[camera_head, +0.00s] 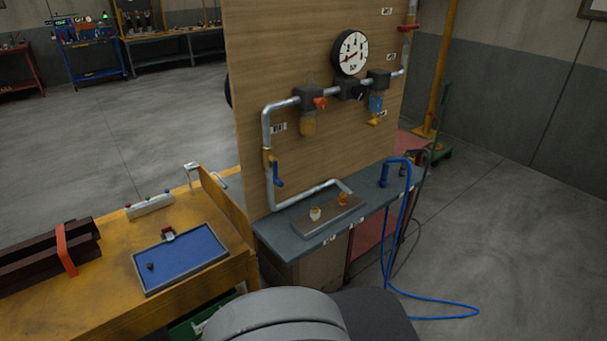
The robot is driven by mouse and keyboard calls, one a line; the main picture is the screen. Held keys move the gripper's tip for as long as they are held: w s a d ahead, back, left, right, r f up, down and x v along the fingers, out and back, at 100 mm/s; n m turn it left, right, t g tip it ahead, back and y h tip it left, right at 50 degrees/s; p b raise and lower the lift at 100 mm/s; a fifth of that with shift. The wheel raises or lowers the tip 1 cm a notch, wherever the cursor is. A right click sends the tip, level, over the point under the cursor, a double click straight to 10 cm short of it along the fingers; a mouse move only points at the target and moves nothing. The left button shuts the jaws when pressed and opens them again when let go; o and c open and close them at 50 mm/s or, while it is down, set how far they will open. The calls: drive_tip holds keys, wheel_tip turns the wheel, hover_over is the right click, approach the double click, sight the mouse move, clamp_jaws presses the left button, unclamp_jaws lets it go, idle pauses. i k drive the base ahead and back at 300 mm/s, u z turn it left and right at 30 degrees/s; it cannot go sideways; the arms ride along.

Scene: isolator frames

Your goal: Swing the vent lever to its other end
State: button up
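A wooden panel (340,140) carries a grey pipe run with several valve handles. A blue lever (279,176) hangs downward on a brass valve (268,158) on the left vertical pipe. An orange-red handle (320,103) is on the left dark block, and a yellow handle (374,121) is below the right block. A red handle (408,28) lies across the upper right pipe. The labels are too small to read, so I cannot tell which is the vent lever. My gripper is out of view; a grey and dark rounded part of me fills the bottom centre.
A round gauge (351,53) sits above the pipe. A grey bench (275,232) under the panel holds a block with two small fittings. A blue hose (386,260) hangs off its right end. A yellow workbench (90,305) stands left. Floor is open at right.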

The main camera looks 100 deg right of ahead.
sight(277, 181)
drive_tip(key=z, duration=0.1)
drive_tip(key=k, duration=0.8)
drive_tip(key=z, duration=1.5)
